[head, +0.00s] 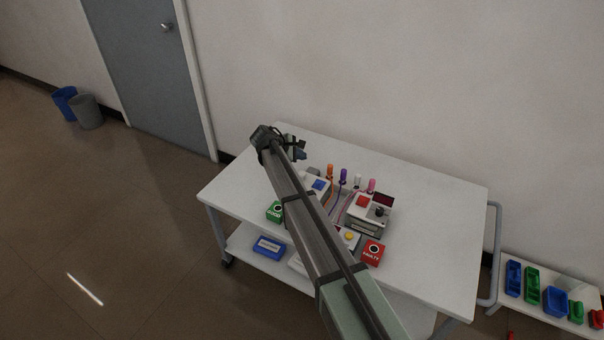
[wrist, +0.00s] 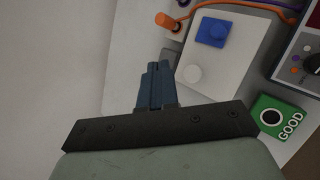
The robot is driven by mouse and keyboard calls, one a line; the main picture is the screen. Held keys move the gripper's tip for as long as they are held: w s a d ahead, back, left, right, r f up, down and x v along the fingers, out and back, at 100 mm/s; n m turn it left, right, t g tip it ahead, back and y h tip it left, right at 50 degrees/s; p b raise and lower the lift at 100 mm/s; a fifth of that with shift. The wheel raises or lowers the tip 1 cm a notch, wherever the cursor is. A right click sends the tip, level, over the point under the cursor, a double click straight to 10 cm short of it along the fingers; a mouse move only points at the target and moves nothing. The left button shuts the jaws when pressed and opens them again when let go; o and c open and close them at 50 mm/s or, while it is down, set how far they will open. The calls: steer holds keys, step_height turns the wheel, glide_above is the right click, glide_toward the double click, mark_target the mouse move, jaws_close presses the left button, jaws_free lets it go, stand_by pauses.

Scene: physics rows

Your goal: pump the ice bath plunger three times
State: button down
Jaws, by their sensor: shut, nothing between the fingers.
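A white box (wrist: 225,60) on the cart carries a blue square raised piece (wrist: 212,32) and a round white knob (wrist: 193,74). No label shows on it, so I cannot tell which piece is the ice bath plunger. In the head view the box is partly hidden by my arm, and its blue piece (head: 319,185) shows. My gripper (wrist: 158,66) is shut and empty, its fingertips just left of the white knob in the wrist view. It appears to be above the box, apart from it. In the head view my gripper (head: 300,154) is over the cart's back left part.
The white cart (head: 440,215) also holds a green GOOD box (head: 274,211), a red FAULTY box (head: 374,252), a device with a red button (head: 363,202), and several coloured plugs with cables. An orange plug (wrist: 168,22) stands close by the white box. The cart's right side is clear.

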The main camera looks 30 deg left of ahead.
mark_target(300, 174)
step_height(300, 174, up, 4)
steer(key=shift+f, duration=0.1)
stand_by(0.4)
steer(key=shift+f, duration=0.1)
steer(key=shift+f, duration=4.3)
steer(key=shift+f, duration=0.2)
steer(key=shift+f, duration=0.25)
